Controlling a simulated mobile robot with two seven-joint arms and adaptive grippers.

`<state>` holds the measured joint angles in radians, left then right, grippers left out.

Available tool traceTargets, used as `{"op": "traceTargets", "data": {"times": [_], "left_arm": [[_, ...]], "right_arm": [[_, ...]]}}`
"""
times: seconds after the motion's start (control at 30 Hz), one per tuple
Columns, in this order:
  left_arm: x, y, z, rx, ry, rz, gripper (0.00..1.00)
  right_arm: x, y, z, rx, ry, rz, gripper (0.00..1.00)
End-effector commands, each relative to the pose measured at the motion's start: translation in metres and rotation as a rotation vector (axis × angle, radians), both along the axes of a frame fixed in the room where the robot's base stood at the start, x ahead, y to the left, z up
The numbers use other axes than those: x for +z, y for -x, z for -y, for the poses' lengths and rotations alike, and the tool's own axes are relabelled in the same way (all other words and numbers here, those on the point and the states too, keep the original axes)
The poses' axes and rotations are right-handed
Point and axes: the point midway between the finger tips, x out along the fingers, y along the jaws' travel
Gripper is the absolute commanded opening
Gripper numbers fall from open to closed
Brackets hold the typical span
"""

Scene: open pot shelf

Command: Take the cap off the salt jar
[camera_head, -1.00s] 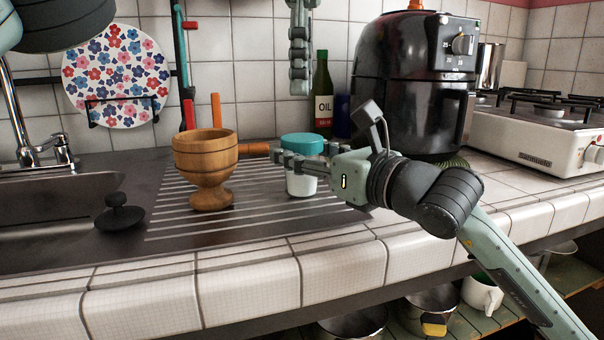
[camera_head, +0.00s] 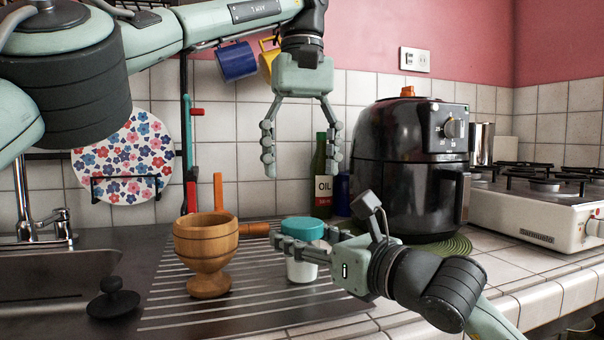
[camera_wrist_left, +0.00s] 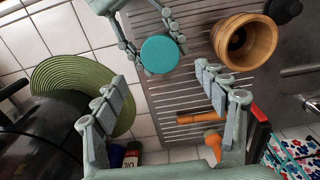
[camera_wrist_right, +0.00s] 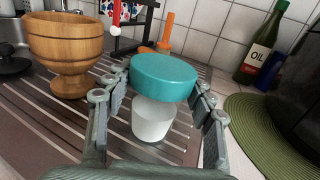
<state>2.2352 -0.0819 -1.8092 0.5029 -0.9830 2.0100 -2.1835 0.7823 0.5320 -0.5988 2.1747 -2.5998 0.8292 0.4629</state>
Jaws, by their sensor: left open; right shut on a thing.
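The salt jar (camera_head: 303,270) is a white jar standing on the ridged metal drainboard; it also shows in the right wrist view (camera_wrist_right: 153,120). Its teal cap (camera_head: 303,229) sits on top, seen from above in the left wrist view (camera_wrist_left: 159,54) and from the side in the right wrist view (camera_wrist_right: 164,76). My right gripper (camera_head: 306,245) comes from the right and is shut on the salt jar, below the cap. My left gripper (camera_head: 301,170) is open and empty, pointing down above and behind the cap, with a clear gap to it.
A wooden goblet (camera_head: 207,250) stands left of the jar, with a black sink plug (camera_head: 112,300) beyond it. A black air fryer (camera_head: 400,165) stands right on a green round mat (camera_head: 452,246). An oil bottle (camera_head: 321,185) is behind. Blue and yellow mugs hang above.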

Motion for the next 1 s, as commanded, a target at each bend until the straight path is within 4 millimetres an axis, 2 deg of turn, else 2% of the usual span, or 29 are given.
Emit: {"op": "traceTargets", "data": {"times": [0.33, 0.43, 0.6, 0.8, 1.0], "left_arm": [[-0.026, 0.0, 0.0, -0.013, 0.004, -0.003, 0.72], [-0.045, 0.0, 0.0, -0.012, 0.002, -0.008, 0.72], [-0.066, -0.001, -0.001, -0.007, 0.0, 0.0, 0.72], [-0.078, 0.0, -0.001, -0.006, 0.001, 0.001, 0.72], [-0.079, 0.0, 0.0, -0.006, 0.001, 0.001, 0.72]], "right_arm": [[0.0, 0.0, 0.0, 0.0, 0.0, 0.0, 0.0], [0.0, 0.0, 0.0, 0.0, 0.0, 0.0, 0.0], [0.0, 0.0, 0.0, 0.0, 0.0, 0.0, 0.0], [0.0, 0.0, 0.0, 0.0, 0.0, 0.0, 0.0], [0.0, 0.0, 0.0, 0.0, 0.0, 0.0, 0.0]]}}
